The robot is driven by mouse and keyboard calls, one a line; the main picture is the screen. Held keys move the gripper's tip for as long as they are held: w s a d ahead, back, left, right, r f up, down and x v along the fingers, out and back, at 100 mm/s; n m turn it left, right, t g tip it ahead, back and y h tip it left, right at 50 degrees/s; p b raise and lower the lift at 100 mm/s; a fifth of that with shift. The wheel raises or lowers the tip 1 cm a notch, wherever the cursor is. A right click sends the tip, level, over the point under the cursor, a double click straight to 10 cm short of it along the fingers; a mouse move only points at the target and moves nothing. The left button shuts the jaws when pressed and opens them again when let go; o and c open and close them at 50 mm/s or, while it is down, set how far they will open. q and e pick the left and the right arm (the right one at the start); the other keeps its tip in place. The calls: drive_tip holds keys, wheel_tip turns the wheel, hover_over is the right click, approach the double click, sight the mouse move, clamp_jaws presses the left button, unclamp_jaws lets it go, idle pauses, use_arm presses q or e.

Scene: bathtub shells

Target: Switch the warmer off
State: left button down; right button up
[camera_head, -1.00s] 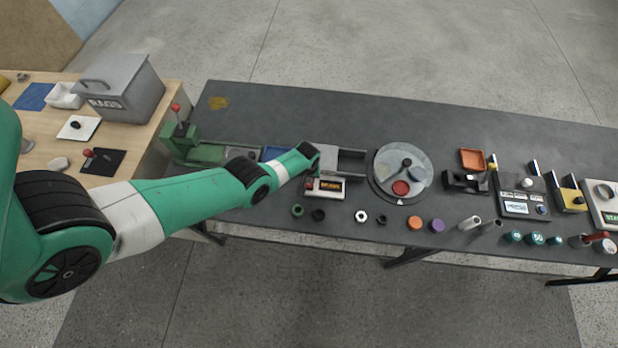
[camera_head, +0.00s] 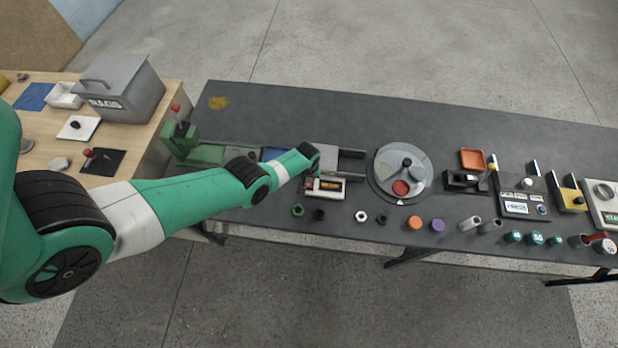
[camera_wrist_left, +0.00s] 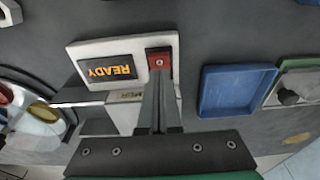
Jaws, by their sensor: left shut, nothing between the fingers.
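The warmer's white control box (camera_head: 327,194) sits near the front edge of the dark bench. In the left wrist view its white panel (camera_wrist_left: 108,45) has a dark display (camera_wrist_left: 108,71) reading READY in orange, upside down. Beside the display is a red rocker switch (camera_wrist_left: 159,60) with a pale round mark. My left gripper (camera_wrist_left: 158,78) is shut and empty, its tips at the switch's near edge. I cannot tell whether they touch it. In the head view the wrist hides the tips. My right gripper is not in view.
A blue tray (camera_wrist_left: 236,91) lies beside the box in the wrist view. A round turntable (camera_head: 419,166) stands right of the box in the head view. Nuts and caps, including an orange cap (camera_head: 414,223), line the front edge. The back of the bench is mostly clear.

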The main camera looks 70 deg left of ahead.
sight(308, 185)
use_arm(q)
drive_tip(key=shift+f+b, duration=1.15)
idle(0.9)
wheel_tip(308, 185, up, 7)
drive_tip(key=p, duration=0.7)
drive_tip(key=shift+r, duration=0.1)
idle(0.4)
